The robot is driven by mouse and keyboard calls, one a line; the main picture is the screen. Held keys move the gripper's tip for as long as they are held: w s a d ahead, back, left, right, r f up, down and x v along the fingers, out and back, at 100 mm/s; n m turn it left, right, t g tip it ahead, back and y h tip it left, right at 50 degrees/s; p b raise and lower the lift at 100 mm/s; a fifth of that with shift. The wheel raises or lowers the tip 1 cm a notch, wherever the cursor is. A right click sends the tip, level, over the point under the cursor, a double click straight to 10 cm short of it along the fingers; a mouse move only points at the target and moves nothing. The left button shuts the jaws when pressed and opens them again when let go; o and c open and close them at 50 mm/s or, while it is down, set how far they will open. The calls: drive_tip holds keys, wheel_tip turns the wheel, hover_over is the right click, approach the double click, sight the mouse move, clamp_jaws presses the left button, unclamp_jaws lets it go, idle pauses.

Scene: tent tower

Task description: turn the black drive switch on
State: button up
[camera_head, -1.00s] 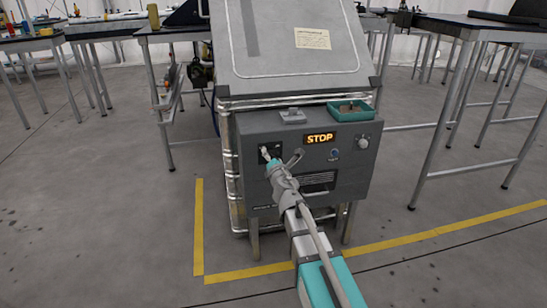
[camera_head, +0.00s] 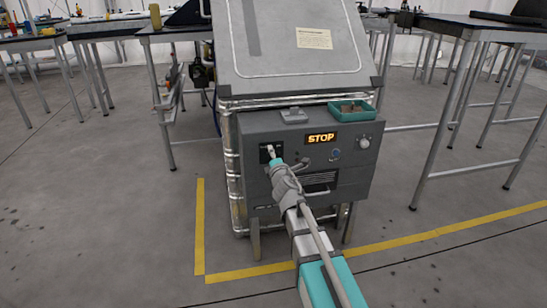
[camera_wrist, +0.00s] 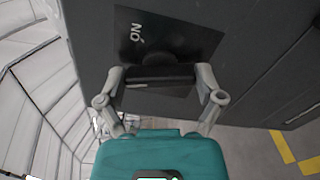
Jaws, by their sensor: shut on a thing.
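The black drive switch (camera_wrist: 160,75) shows in the wrist view as a dark bar knob on a black plate. The plate carries the white word ON, which appears rotated above and left of the knob. My gripper (camera_wrist: 160,83) has one grey finger at each end of the knob and is shut on it. In the head view my gripper (camera_head: 272,155) is at the upper left of the grey control panel (camera_head: 350,180), where it hides most of the switch. The panel's display (camera_head: 321,138) reads STOP in orange.
A teal tray (camera_head: 351,111) and a small grey item (camera_head: 293,116) sit on the panel's top ledge. A round knob (camera_head: 363,142) is at the panel's right. Tables stand to both sides. Yellow tape (camera_head: 250,273) marks the floor around the machine.

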drive_tip(key=m, duration=0.6)
drive_tip(key=shift+d+m, duration=0.1)
drive_tip(key=shift+m, duration=0.2)
drive_tip(key=m, duration=0.5)
drive_tip(key=shift+s+f+m, duration=0.1)
drive_tip(key=shift+f+m, duration=0.05)
drive_tip(key=shift+m, duration=0.25)
drive_tip(key=o, duration=0.9)
drive_tip(key=shift+c, duration=0.2)
drive_tip(key=s+d, duration=0.1)
drive_tip(key=s, duration=0.6)
drive_tip(key=shift+s, duration=0.15)
